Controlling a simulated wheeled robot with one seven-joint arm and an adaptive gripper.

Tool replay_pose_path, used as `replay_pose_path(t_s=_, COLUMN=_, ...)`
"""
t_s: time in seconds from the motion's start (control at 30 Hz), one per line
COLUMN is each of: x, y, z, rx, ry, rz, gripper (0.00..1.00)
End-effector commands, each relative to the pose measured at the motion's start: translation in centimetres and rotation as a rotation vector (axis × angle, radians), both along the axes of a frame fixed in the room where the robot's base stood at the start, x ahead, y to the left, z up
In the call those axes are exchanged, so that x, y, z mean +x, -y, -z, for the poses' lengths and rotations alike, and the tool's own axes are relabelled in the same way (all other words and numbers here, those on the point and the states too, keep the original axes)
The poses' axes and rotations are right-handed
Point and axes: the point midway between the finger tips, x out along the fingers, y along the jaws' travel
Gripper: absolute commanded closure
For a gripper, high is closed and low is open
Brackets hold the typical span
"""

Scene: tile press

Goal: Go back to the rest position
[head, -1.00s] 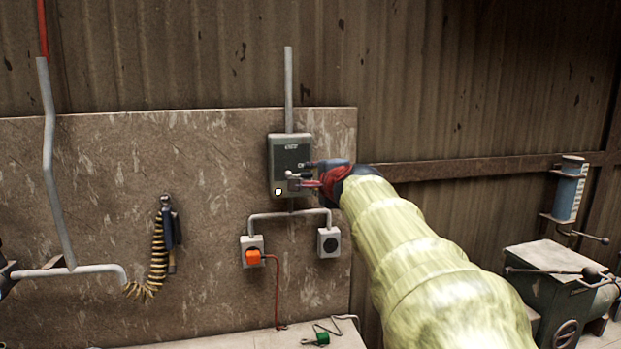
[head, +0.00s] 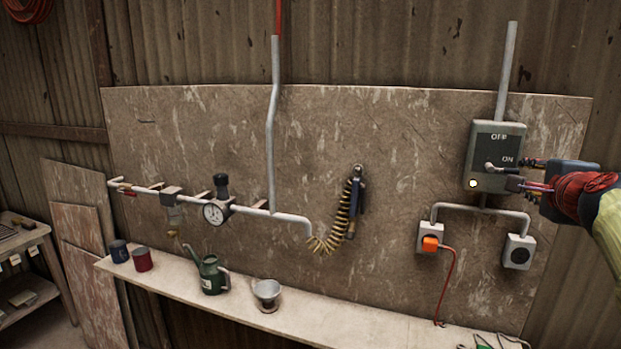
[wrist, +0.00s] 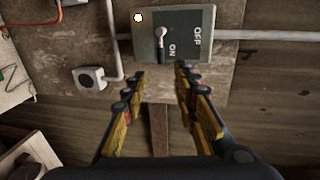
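The grey switch box (head: 494,150) is on the wall panel at the right of the head view. Its lever (head: 497,167) sits by the ON mark, and a small pale lamp (head: 473,183) glows at its lower left. The box also shows at the top of the wrist view (wrist: 199,48), with its lever (wrist: 161,38) beside ON. My gripper (head: 522,175) is just right of the box in the head view. In the wrist view, its two fingers (wrist: 161,76) are spread apart with nothing between them, back from the lever.
An orange plug (head: 430,243) sits in the left socket; the right socket (head: 517,252) is empty. A pipe with a gauge (head: 215,211) and a coiled hose (head: 342,215) are on the panel. A shelf (head: 330,315) below holds a watering can (head: 211,274), a funnel and cans.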

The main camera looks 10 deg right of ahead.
Motion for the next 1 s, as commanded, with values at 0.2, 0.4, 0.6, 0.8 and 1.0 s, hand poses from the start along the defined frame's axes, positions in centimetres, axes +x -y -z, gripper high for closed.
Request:
replay_pose_path(t_s=0.2, x=-0.2, y=-1.9, z=6.1, rx=-0.162, ry=-0.274, rz=-0.139, gripper=0.71)
replay_pose_path(t_s=0.4, x=-3.5, y=-9.1, z=17.3, rx=-0.378, ry=-0.679, rz=-0.444, gripper=0.71)
replay_pose_path(t_s=0.6, x=-8.5, y=-18.6, z=26.3, rx=-0.61, ry=-0.972, rz=-0.825, gripper=0.71)
replay_pose_path(t_s=0.8, x=-14.6, y=-26.3, z=32.7, rx=-0.858, ry=-1.148, rz=-1.167, gripper=0.71)
replay_pose_path(t_s=1.0, x=-17.3, y=-31.1, z=34.7, rx=-1.034, ry=-1.145, rz=-1.328, gripper=0.71)
